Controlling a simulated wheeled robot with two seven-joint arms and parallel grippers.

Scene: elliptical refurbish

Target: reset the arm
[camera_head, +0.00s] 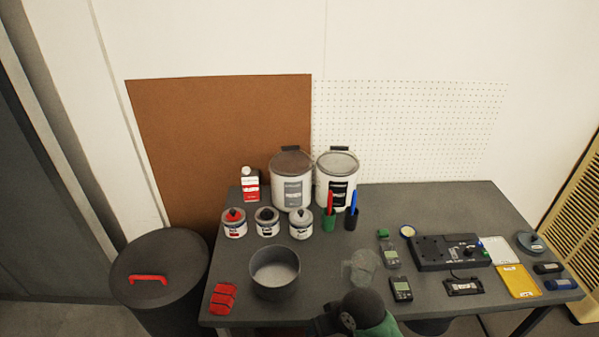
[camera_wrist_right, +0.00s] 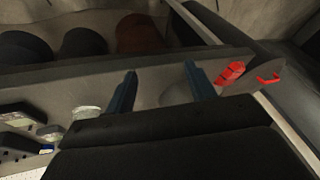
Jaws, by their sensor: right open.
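My right gripper (camera_wrist_right: 160,88) is open, with its two blue-grey fingers apart and nothing held between them. In the head view, a dark rounded part of my right arm (camera_head: 362,306) shows at the bottom edge, over the table's front edge. My left arm and gripper are not in view.
On the grey table (camera_head: 410,222) stand a grey pot (camera_head: 275,272), a red item (camera_head: 223,299), a clear jar (camera_head: 362,266), several cans, two buckets and a black device (camera_head: 450,252). A dark bin (camera_head: 165,255) stands left of the table.

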